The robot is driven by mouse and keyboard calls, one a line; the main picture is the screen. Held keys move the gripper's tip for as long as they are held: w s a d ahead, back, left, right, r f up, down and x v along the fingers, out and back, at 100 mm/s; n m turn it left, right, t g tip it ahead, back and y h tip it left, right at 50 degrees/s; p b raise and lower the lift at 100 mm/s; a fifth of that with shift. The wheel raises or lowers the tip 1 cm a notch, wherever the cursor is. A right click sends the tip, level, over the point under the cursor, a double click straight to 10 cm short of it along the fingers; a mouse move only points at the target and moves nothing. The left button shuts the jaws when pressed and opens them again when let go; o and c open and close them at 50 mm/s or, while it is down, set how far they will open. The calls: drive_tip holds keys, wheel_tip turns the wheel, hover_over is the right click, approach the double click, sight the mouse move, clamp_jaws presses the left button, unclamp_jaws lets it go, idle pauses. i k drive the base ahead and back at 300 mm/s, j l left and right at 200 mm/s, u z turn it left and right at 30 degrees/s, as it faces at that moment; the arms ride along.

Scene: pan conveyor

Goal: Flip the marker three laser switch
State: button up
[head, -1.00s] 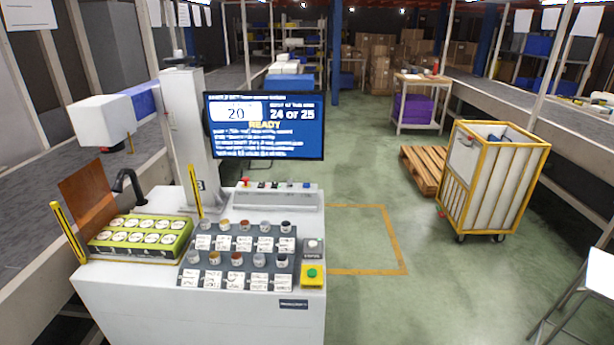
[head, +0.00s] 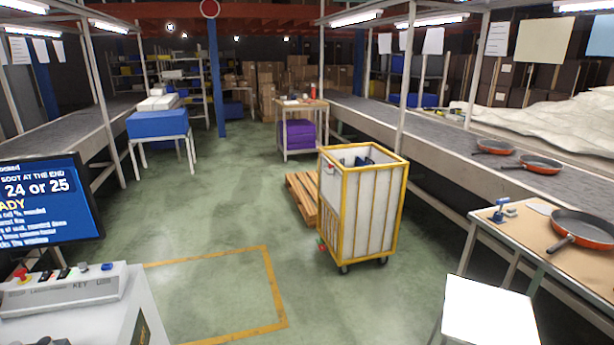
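The white control console (head: 135,315) is at the lower left, cut off by the picture's edge. A strip of small switches (head: 62,274) with a red button (head: 21,274) runs along its raised back panel. Their labels are too small to read, apart from "KEY", so I cannot tell which is the marker three laser switch. The monitor (head: 50,205) above shows "24 or 25" and is partly cut off. My gripper is not in view.
A yellow-framed cart (head: 360,210) stands at centre right beside a wooden pallet (head: 302,195). A white stool (head: 487,310) and a table (head: 520,228) with an orange pan (head: 582,230) are at the right. Green floor (head: 220,230) lies open between console and cart.

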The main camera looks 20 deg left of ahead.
sight(45, 275)
drive_tip(key=i+j+u, duration=0.1)
drive_tip(key=i+u, duration=0.2)
drive_tip(key=i, duration=0.35)
drive_tip(key=i+l+u, duration=0.1)
drive_tip(key=i+u, duration=0.2)
drive_tip(key=i, duration=0.3)
drive_tip(key=i+l+u, duration=0.3)
drive_tip(key=i, duration=0.35)
drive_tip(key=i+j+u, duration=0.15)
drive_tip(key=i, duration=1.05)
drive_tip(key=i+l+u, duration=0.1)
drive_tip(key=i, duration=1.1)
drive_tip(key=i+l+u, duration=0.15)
drive_tip(key=i, duration=2.9)
drive_tip(key=i+u, duration=0.25)
drive_tip(key=u, duration=0.15)
drive_tip(key=i+u, duration=0.35)
drive_tip(key=i+l+u, duration=0.1)
drive_tip(key=u, duration=2.3)
drive_tip(key=i+j+u, duration=0.15)
drive_tip(key=u, duration=1.3)
drive_tip(key=i, duration=0.25)
